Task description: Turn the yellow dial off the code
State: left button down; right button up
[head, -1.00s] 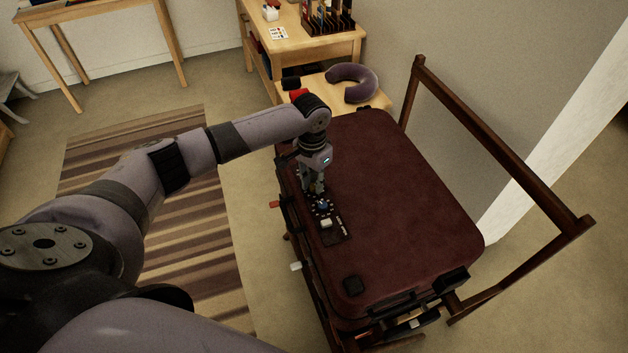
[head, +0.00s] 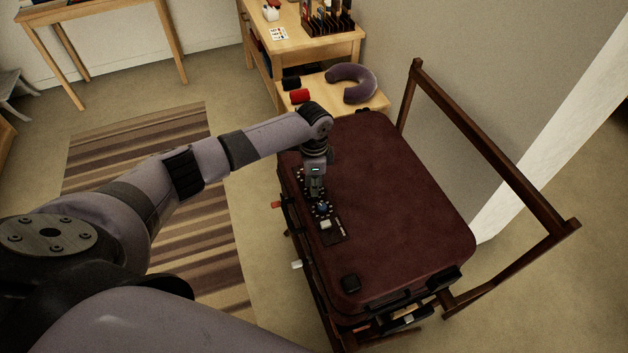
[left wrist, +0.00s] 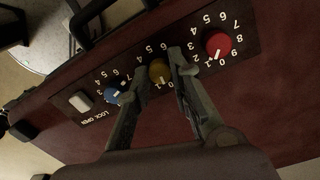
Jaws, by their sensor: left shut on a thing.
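The burgundy suitcase (head: 400,200) lies flat on a dark wooden stand. A black lock panel (left wrist: 75,103) on its top carries a red dial (left wrist: 217,43), a yellow dial (left wrist: 159,71) and a blue dial (left wrist: 115,88), with white digits around them. The blue dial (head: 322,207) also shows in the head view. My left gripper (left wrist: 158,68) has one finger on each side of the yellow dial and is shut on it. In the head view my left gripper (head: 314,189) hides the yellow dial. The digit it points to is unclear. My right gripper is not in view.
A pale slider (left wrist: 80,101) sits at the panel's end by the LOCK OPEN lettering. A neck pillow (head: 352,82) and a red roll (head: 299,96) lie on a low table behind the suitcase. The stand's raised frame (head: 490,145) is at the right.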

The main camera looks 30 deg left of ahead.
pick_arm(q)
jog(key=m, duration=0.5)
jog(key=shift+r+p, duration=0.1)
jog(key=shift+p, duration=0.3)
jog(key=shift+w+m, duration=0.1)
jog(key=shift+m, duration=0.3)
jog(key=c, duration=1.4)
grip_release()
jog(key=shift+c, duration=0.2)
notch_tip(320, 180, up, 12)
jog(key=shift+w, duration=0.15)
